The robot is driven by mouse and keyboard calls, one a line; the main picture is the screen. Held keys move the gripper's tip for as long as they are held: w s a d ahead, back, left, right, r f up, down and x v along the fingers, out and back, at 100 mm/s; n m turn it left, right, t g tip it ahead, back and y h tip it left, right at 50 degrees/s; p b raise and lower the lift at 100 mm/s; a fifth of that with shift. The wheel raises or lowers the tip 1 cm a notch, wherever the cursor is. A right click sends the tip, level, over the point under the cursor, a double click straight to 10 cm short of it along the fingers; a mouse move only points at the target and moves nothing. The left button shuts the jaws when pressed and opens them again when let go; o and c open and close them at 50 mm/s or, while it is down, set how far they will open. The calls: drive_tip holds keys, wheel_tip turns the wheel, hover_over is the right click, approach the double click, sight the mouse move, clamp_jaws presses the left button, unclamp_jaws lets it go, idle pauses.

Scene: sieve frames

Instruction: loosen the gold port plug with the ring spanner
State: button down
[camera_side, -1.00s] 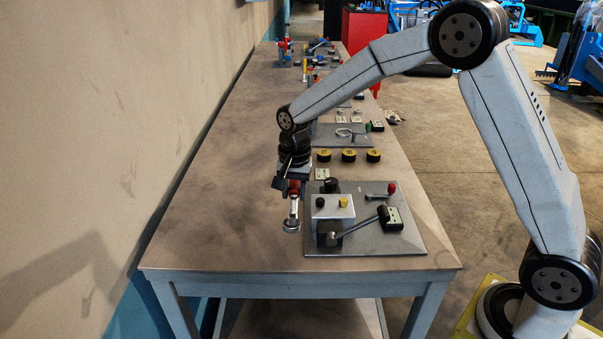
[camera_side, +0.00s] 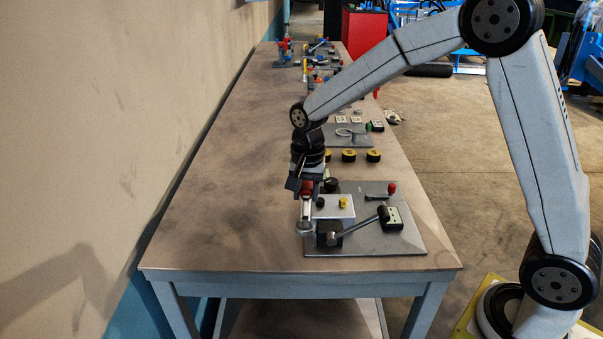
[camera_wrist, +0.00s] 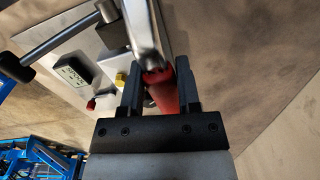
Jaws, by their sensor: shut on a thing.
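My gripper (camera_side: 307,188) is shut on the red handle of the ring spanner (camera_side: 306,209) at the left edge of the grey plate. The spanner's steel shank points toward the near side of the table and its ring end hangs beside the block's left side, apart from the gold plug. In the wrist view my gripper (camera_wrist: 160,88) has the red handle of the spanner (camera_wrist: 163,92) between its fingers. The gold port plug (camera_side: 343,202) sits on the pale metal block (camera_side: 338,214); it also shows in the wrist view (camera_wrist: 121,79), left of the fingers.
A lever with a black end (camera_side: 383,213) crosses in front of the block. A small gauge box (camera_side: 391,222) and a red knob (camera_side: 392,188) stand on the plate (camera_side: 410,243). Yellow-topped black discs (camera_side: 348,155) lie behind. The table's left side is clear.

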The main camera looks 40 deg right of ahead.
drive_tip(key=shift+h, duration=0.3)
drive_tip(key=w+d, duration=0.1)
drive_tip(key=d, duration=0.2)
drive_tip(key=w+d, duration=0.1)
drive_tip(key=d, duration=0.2)
drive_tip(key=w+d, duration=0.1)
drive_tip(key=d, duration=0.1)
drive_tip(key=shift+w+d+r, duration=0.2)
drive_tip(key=shift+d, duration=0.2)
drive_tip(key=w+d, duration=0.1)
drive_tip(key=d, duration=0.9)
drive_tip(key=shift+w+d+r+m+h, duration=0.2)
drive_tip(key=shift+m+h, duration=0.2)
drive_tip(key=s+d+f+m, duration=0.2)
drive_tip(key=s+f+m, duration=0.3)
drive_tip(key=m, duration=0.3)
drive_tip(key=shift+s+g, duration=0.3)
drive_tip(key=shift+s, duration=0.15)
